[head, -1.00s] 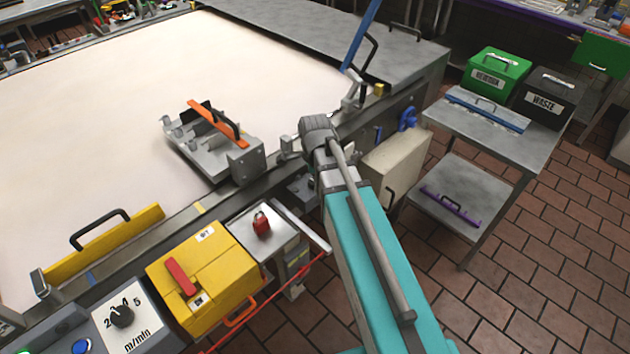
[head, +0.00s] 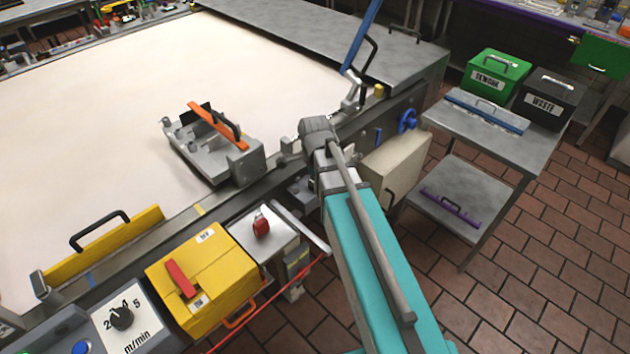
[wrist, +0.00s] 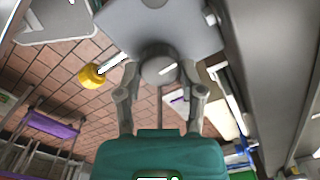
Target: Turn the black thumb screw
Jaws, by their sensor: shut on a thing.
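In the wrist view, the two fingers of my gripper (wrist: 159,75) are closed on the sides of a round knob (wrist: 159,70), taken as the thumb screw. It looks grey here and sits against a grey metal plate (wrist: 165,25). In the head view, my gripper (head: 287,157) is at the near edge of the conveyor, just right of a grey metal fixture (head: 250,163) with an orange bar (head: 215,125). The screw cannot be made out there. Its turn angle cannot be told.
A beige cabinet (head: 395,165) stands right of my wrist. A steel cart (head: 535,150) is at the right. The pale belt (head: 90,120) is mostly clear.

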